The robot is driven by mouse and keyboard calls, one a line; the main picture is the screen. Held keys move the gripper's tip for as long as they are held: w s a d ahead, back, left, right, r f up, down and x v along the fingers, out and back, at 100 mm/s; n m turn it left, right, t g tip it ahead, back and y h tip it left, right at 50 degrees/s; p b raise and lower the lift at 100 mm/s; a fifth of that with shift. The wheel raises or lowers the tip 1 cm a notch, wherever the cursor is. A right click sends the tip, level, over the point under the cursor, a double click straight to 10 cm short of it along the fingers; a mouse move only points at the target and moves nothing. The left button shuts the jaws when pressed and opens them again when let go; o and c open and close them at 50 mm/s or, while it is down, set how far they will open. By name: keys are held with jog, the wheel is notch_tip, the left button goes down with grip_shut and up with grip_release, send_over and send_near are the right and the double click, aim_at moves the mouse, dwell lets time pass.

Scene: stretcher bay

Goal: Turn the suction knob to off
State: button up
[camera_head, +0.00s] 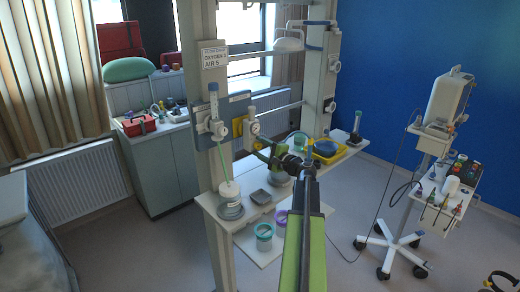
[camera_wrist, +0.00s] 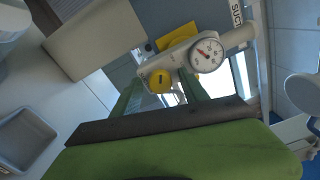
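The suction unit (camera_wrist: 180,58) is a pale body with a round white gauge (camera_wrist: 207,55) and a yellow knob (camera_wrist: 160,81) with a short dark mark. In the head view the gauge (camera_head: 253,128) shows on the rail of the post; the knob cannot be made out there. My gripper (camera_wrist: 160,76) is open, with one green finger on either side of the knob in the wrist view. Whether the fingers touch the knob cannot be told. In the head view my gripper (camera_head: 264,150) is just below and right of the gauge, partly hiding the unit's lower part.
A flowmeter (camera_head: 214,115) stands left of the unit. A wheeled stand (camera_head: 410,195) is at right, with open floor around it.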

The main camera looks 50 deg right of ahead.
jog(key=s+a, duration=0.1)
jog(key=s, duration=1.6)
jog(key=shift+s+a, duration=0.15)
jog(key=shift+s, duration=0.05)
